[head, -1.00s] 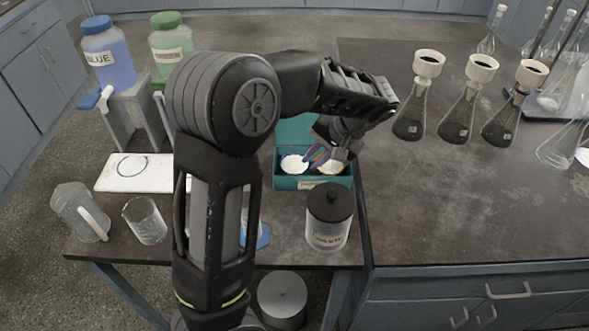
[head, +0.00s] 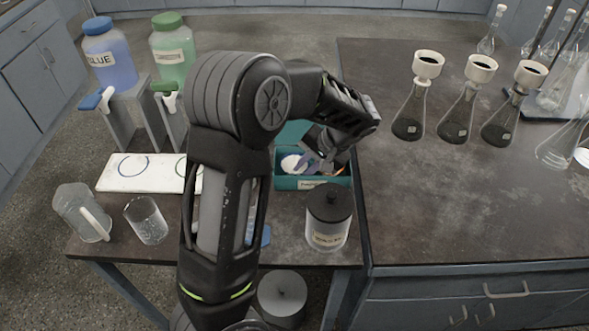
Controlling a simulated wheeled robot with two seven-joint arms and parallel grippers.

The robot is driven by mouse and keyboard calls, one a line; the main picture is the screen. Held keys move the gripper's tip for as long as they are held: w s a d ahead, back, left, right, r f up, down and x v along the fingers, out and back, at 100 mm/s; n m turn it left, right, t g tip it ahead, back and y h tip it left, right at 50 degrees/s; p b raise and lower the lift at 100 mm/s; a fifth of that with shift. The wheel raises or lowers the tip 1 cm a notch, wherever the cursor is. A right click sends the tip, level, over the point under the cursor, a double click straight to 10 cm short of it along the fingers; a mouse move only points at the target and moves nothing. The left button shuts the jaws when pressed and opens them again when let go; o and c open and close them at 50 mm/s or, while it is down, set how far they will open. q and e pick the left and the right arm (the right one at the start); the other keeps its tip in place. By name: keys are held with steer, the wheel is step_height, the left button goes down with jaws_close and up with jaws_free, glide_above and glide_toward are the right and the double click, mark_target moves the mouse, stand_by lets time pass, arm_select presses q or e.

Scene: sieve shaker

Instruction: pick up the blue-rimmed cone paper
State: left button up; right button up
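A teal box (head: 286,183) with a paper label stands near the right end of the lower table, its lid up at the back. A white cone paper (head: 293,164) shows in its left part. Its rim colour is too small to make out. The right part of the box is mostly hidden by my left gripper (head: 319,167), which points down into the box beside the white paper. The fingertips are small and partly covered, so I cannot tell whether they are apart or touch a paper. My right gripper is not in view.
A lidded jar (head: 328,218) stands just in front of the box. A white board (head: 113,172) with coloured rings, a pitcher (head: 82,212) and a beaker (head: 146,220) are at left. Flasks with funnels (head: 463,105) stand on the counter at right.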

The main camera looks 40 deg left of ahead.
arm_select(q)
steer(key=shift+c, duration=0.3)
jaws_close()
step_height(320, 180, up, 10)
stand_by(0.5)
stand_by(0.5)
